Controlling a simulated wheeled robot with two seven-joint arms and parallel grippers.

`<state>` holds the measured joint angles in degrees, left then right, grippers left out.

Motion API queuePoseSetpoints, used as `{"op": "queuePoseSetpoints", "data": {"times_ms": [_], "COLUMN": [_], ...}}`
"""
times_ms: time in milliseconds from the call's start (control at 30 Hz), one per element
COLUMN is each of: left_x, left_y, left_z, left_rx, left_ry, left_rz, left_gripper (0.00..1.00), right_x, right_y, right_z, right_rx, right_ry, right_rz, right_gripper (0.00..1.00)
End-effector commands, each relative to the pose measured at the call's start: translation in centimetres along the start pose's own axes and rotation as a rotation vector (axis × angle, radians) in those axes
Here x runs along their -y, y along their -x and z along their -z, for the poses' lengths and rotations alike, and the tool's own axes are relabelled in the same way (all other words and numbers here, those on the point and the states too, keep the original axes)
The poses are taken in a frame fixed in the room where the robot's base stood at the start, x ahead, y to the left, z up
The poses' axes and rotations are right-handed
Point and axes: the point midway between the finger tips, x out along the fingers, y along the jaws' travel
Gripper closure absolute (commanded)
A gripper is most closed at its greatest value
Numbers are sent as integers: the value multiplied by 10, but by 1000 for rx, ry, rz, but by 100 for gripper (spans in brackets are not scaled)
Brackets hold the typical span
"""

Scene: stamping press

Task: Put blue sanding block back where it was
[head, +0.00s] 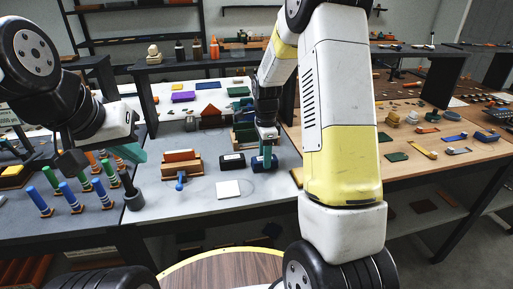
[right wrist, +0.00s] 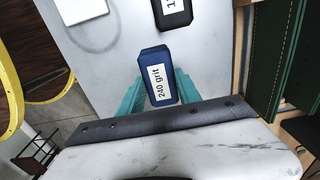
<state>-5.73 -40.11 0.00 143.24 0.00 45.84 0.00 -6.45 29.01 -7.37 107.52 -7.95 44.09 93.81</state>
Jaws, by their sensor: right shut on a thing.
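The blue sanding block, with a white label reading "240 grit", shows in the right wrist view (right wrist: 158,78) and small in the head view (head: 262,163). My right gripper (right wrist: 156,92) has its teal fingers on both sides of the block and is shut on it. The block is at or just above the grey bench top; I cannot tell if it touches. In the head view my right gripper (head: 266,150) points down at the bench. My left gripper (head: 130,154) hangs over the left table by upright colored pegs; its finger gap is unclear.
A black sanding block (head: 232,161) lies just left of the blue one. A white square (head: 228,189) lies in front. An orange-brown block stack (head: 181,164) and a blue-handled tool (head: 179,183) are further left. Green boxes (head: 243,131) stand behind my right gripper.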

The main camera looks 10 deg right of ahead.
Motion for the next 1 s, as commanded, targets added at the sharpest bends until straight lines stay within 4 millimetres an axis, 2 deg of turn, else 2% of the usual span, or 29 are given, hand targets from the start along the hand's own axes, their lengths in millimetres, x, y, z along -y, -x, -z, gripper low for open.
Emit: {"op": "queuePoseSetpoints", "data": {"times_ms": [333,367,467,833,1000], "left_x": [0,0,0,0,0], "left_y": [0,0,0,0,0], "left_z": [0,0,0,0,0], "left_rx": [0,0,0,0,0], "left_ry": [0,0,0,0,0], "left_rz": [0,0,0,0,0], "left_gripper": [100,100,100,100,100], "right_x": [0,0,0,1,2], "right_y": [-4,-4,-4,0,22], "right_z": [0,0,0,0,0], "right_rx": [0,0,0,0,-1], "right_ry": [1,1,1,0,1], "right_rz": [2,2,3,3,8], "right_gripper": [100,58,38,38,38]}}
